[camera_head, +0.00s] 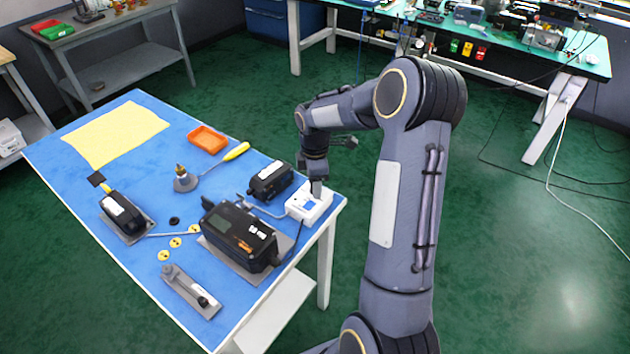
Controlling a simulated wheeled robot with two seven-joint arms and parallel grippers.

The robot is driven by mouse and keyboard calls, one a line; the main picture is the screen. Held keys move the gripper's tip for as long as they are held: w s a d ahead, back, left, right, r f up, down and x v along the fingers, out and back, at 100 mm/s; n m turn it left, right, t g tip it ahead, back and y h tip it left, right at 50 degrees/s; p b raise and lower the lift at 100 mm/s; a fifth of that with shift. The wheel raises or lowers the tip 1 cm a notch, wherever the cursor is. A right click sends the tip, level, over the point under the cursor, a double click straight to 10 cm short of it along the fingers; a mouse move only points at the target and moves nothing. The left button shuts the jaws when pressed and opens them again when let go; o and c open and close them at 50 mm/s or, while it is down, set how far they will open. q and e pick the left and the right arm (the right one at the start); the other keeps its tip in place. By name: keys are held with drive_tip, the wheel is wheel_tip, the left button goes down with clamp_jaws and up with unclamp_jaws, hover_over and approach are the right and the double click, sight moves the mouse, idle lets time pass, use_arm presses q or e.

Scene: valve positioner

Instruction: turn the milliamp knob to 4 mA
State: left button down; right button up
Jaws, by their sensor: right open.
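My left gripper is not in view.
A large black positioner (238,236) on a grey plate and a smaller black unit (269,180) stand beside the box. An orange tray (207,139), a yellow-handled screwdriver (236,151) and a yellow mat (115,132) lie farther back on the table (150,205).

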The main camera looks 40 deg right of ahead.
drive_tip(key=shift+r, duration=3.95)
